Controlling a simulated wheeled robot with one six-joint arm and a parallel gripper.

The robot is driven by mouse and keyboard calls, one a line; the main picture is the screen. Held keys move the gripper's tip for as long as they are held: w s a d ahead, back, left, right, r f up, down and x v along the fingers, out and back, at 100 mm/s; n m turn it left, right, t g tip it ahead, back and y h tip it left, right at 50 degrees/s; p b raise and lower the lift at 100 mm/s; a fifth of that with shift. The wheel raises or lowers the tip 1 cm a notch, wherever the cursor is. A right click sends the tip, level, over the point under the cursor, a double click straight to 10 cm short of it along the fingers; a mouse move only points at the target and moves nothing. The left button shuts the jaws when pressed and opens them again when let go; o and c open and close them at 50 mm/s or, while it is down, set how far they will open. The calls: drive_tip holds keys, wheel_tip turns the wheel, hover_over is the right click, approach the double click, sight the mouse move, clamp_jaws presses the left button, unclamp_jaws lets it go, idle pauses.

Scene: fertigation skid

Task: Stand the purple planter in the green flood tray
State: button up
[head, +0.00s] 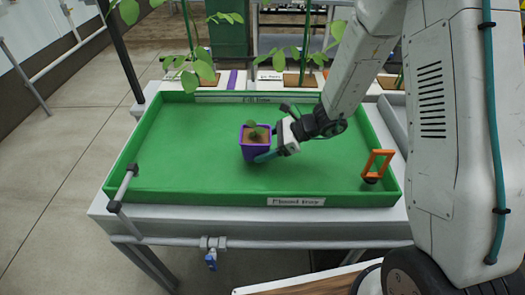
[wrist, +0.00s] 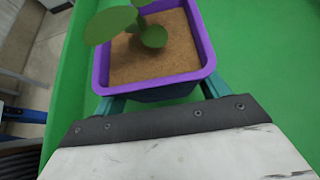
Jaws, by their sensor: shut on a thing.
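The purple planter (head: 256,143) holds brown soil and a small green seedling. It is upright over the middle of the green flood tray (head: 190,170), inside the tray's walls in the head view. I cannot tell whether its base touches the tray floor. My gripper (head: 264,156) reaches in from the right and is shut on the planter. In the wrist view the planter's purple rim (wrist: 208,50) is near, with teal fingers at its sides and the green tray floor (wrist: 270,70) beyond.
An orange frame-shaped handle (head: 377,164) stands in the tray's right front corner. A grey pipe fitting (head: 124,188) crosses the left wall. Potted plants (head: 208,80) stand in white channels behind the tray. A blue-handled valve (head: 211,260) hangs below the front edge. The tray's left half is clear.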

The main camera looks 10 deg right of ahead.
drive_tip(key=shift+f, duration=1.25)
drive_tip(key=shift+a, duration=0.1)
drive_tip(key=o, duration=1.2)
drive_tip(key=shift+f, duration=0.15)
